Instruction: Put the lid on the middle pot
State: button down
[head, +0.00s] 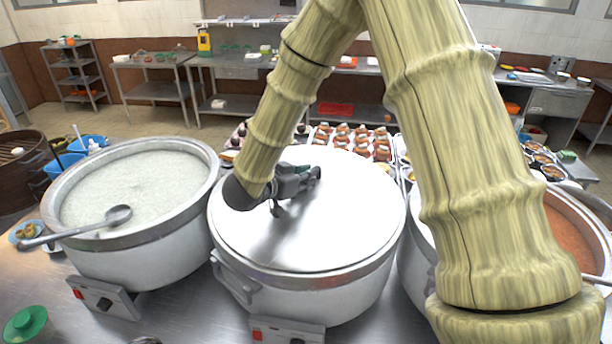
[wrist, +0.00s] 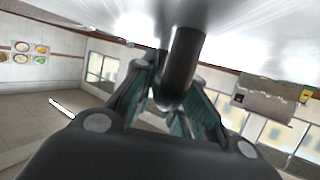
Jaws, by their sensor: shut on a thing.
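The middle pot (head: 318,303) stands on the steel counter between two other pots. The round, pale metal lid (head: 345,215) sits over its mouth, and its rim looks close to level with the pot's rim. I cannot tell whether it rests fully on it. My gripper (head: 300,182) is above the lid near its centre, shut on the lid's handle. In the wrist view the dark, rounded handle (wrist: 181,75) is between the fingers (wrist: 175,105), with the lid's underside or top face bright above it. The handle is mostly hidden in the head view.
The left pot (head: 140,250) is open, full of pale congee, with a ladle (head: 118,214) across its rim. The right pot (head: 575,235) holds reddish food and is partly hidden behind my arm. Trays of food (head: 350,135) lie behind the middle pot.

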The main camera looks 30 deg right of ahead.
dwell(0.4)
jog(key=c, duration=1.4)
grip_release()
jog(key=shift+o, duration=0.2)
jog(key=shift+f, duration=0.1)
jog(key=v, duration=1.2)
